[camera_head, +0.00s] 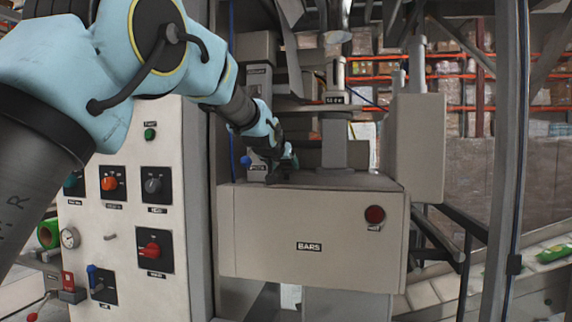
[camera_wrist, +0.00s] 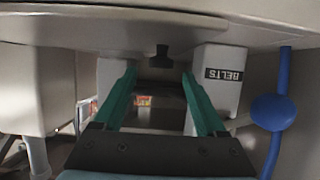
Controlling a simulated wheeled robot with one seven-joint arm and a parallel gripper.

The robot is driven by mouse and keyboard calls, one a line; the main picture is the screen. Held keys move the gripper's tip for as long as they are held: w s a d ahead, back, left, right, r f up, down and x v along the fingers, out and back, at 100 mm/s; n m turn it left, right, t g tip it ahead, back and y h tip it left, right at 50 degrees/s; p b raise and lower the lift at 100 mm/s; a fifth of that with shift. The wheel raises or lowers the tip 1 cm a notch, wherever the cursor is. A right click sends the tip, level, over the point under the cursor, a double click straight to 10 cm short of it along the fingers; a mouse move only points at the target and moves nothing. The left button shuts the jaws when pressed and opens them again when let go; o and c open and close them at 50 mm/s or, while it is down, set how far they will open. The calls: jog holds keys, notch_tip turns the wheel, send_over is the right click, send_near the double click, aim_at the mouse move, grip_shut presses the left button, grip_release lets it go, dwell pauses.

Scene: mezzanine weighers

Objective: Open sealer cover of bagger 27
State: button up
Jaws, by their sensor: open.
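The sealer cover, a beige box front labelled BARS (camera_head: 310,235), stands below the middle of the head view and looks shut. It has a dark red round part (camera_head: 375,215) marked HOT on its right. My gripper (camera_head: 283,165) is over the cover's rear left top edge, reaching in from the upper left. In the wrist view its two green fingers (camera_wrist: 158,85) are apart, with nothing seen held between them. A small dark knob-like part (camera_wrist: 160,58) shows just beyond the fingertips; whether it belongs to the cover I cannot tell. Contact with the cover is unclear.
A control panel (camera_head: 125,240) with several knobs stands on the left. A box labelled BELTS (camera_wrist: 218,85) and a blue knob on a rod (camera_wrist: 274,113) sit close right of my fingers in the wrist view. A frame post (camera_head: 505,160) stands right.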

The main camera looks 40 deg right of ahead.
aim_at(286, 170)
jog(key=shift+p+x, duration=0.4)
jog(key=shift+x, duration=1.3)
grip_shut()
